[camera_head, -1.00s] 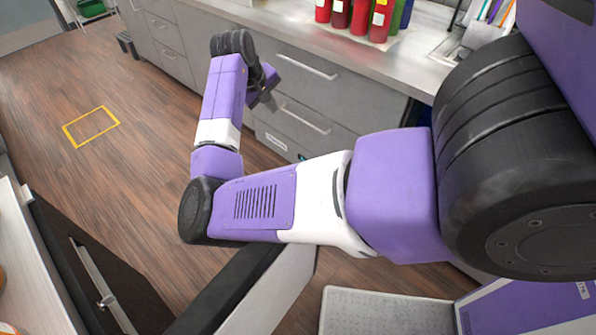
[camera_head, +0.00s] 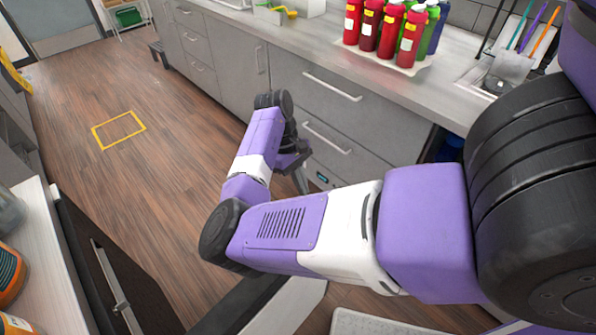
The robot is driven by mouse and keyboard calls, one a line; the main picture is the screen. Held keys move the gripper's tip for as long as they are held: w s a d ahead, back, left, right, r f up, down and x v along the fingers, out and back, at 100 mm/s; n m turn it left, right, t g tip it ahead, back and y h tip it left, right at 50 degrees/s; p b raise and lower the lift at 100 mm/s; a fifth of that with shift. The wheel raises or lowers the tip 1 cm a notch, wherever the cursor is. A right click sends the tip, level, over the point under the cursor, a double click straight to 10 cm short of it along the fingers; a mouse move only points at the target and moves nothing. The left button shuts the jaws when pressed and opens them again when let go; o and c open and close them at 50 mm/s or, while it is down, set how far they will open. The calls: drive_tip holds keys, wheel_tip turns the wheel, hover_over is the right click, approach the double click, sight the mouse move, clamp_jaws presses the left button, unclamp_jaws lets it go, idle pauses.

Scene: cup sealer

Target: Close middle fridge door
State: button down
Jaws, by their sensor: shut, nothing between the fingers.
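An open fridge door (camera_head: 291,306) stands at the bottom centre, below my forearm, with a dark edge and a white inner face. Only its upper part shows. A dark fridge front (camera_head: 80,255) with a metal bar handle (camera_head: 118,287) is at the lower left; its lower part is cut off. I cannot tell from this view which door is the middle one. My gripper (camera_head: 301,182) hangs beyond the open door, close to the grey drawers, and is shut and empty. It is apart from the door. My wrist partly hides it.
Grey drawers (camera_head: 340,125) under a long counter (camera_head: 300,50) line the far side. Red, green and blue bottles stand on it. A light worktop (camera_head: 40,240) with jars is at left. Open wooden floor (camera_head: 130,185) with a yellow taped square (camera_head: 119,130) lies between.

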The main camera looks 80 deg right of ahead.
drive_tip(key=shift+s+a+f+p, duration=0.3)
drive_tip(key=shift+s+a, duration=0.05)
drive_tip(key=shift+s, duration=0.35)
drive_tip(key=shift+s+a+f+p, duration=0.25)
drive_tip(key=shift+s+a, duration=0.1)
drive_tip(key=shift+s, duration=0.35)
drive_tip(key=shift+s+a+f+p, duration=0.3)
drive_tip(key=shift+s+a, duration=0.05)
drive_tip(key=shift+s, duration=0.35)
drive_tip(key=shift+s+a, duration=0.1)
